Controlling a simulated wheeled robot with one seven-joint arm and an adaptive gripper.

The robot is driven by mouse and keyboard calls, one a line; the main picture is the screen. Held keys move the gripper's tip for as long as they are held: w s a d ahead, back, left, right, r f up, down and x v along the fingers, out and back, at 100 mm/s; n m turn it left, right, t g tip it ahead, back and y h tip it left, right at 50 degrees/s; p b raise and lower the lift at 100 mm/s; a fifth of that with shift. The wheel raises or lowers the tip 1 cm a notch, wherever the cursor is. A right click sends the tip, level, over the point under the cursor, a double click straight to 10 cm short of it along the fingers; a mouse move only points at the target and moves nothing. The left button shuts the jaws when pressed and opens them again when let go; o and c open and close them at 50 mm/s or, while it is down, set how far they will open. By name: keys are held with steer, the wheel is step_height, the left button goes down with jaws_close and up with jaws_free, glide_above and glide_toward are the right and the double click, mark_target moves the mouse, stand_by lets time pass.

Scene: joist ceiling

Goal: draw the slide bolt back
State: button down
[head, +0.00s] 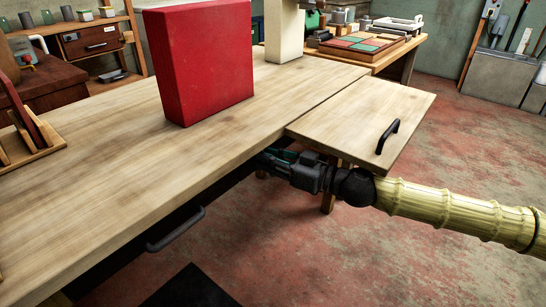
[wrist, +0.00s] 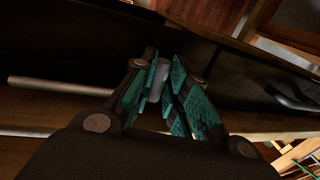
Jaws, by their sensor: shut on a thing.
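My gripper (head: 277,156) reaches in under the edge of the workbench, beside the hinged flap. In the wrist view, its teal-padded fingers (wrist: 165,92) are closed around a small grey upright knob (wrist: 157,80), which appears to be the slide bolt's. A pale grey rod (wrist: 55,87), seemingly the bolt's bar, runs level to the left of the fingers. The bolt is hidden in the head view by the bench top and my gripper. How far the bar reaches, and where its end sits, cannot be told.
The wooden flap (head: 365,112) with a black handle (head: 387,136) lies level beside the workbench top (head: 130,165). A red block (head: 205,62) stands on the bench. Another dark handle (head: 176,230) is on the bench front. Open floor (head: 465,150) lies to the right.

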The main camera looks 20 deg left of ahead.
steer(key=shift+s, duration=0.2)
steer(key=c, duration=1.4)
jaws_free()
steer(key=shift+s+a, duration=0.1)
steer(key=d, duration=0.4)
steer(key=s+d, duration=0.1)
steer(key=d, duration=0.7)
steer(key=shift+s, duration=0.3)
